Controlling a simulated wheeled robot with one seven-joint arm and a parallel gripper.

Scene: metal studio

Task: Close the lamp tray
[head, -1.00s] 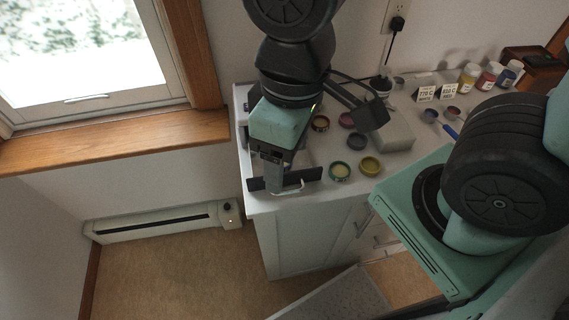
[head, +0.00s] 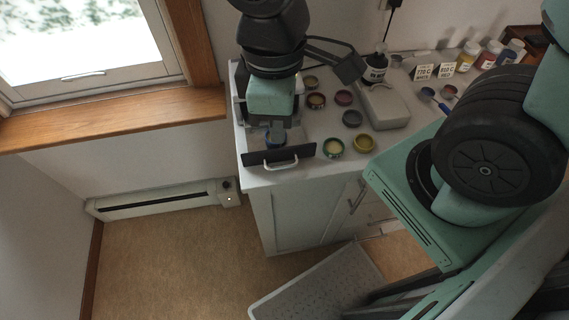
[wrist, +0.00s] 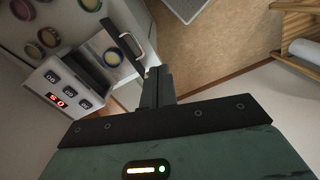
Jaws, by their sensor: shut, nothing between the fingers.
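The lamp tray (head: 297,153) has a dark front panel with a pale bar handle (head: 281,163) at the counter's front left. It stands out from its white unit; the wrist view shows the open tray (wrist: 97,48) with a round thing (wrist: 113,57) in it. My gripper (wrist: 156,72) is shut and empty. In the wrist view its fingertips lie close to the near end of the tray's dark panel (wrist: 122,38); I cannot tell whether they touch. In the head view my wrist stands over the unit and hides much of it.
Round pots, including a yellow one (head: 364,144) and a green-rimmed one (head: 333,147), stand right of the tray. The floor (head: 180,260) before the counter is clear at left.

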